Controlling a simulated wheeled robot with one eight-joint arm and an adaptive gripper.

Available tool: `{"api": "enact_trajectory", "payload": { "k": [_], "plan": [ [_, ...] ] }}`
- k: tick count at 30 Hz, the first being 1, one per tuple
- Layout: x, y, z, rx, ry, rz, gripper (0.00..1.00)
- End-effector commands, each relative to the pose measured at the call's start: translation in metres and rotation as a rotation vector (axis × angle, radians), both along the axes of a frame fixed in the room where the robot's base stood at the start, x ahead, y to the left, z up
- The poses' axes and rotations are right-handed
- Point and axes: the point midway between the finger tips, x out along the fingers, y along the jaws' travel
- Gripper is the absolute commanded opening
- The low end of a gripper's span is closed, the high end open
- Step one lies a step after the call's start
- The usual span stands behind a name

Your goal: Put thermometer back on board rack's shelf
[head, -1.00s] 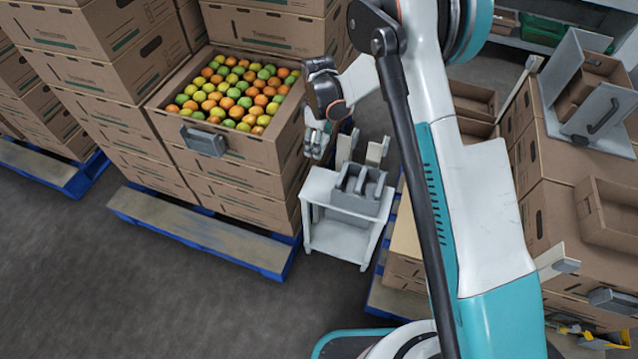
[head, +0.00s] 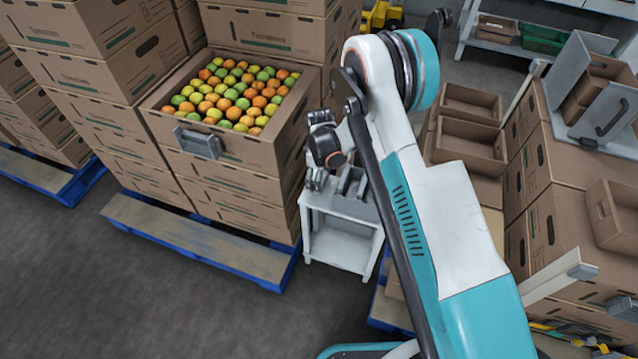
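My gripper (head: 316,181) points down at the left edge of a small white stand (head: 345,248), beside a grey slotted rack (head: 352,184) on the stand's top. My arm hides much of the rack's right side. The stand has an open front with a lower level. The gripper's fingers are small and partly merge with the stand behind them, so I cannot tell whether they are open or hold anything. I cannot make out a thermometer anywhere in the head view.
More cartons (head: 562,185) and open trays (head: 468,143) stand at the right. Bare floor lies at front left.

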Motion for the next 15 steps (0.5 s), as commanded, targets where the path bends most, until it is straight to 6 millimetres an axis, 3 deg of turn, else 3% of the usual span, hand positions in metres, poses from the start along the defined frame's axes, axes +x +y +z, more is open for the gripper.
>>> {"api": "enact_trajectory", "payload": {
  "k": [4,15],
  "plan": [
    [0.000,0.000,-0.025,0.000,0.000,0.000,0.42],
    [0.000,0.000,-0.028,0.000,0.000,0.000,0.42]
  ]
}}
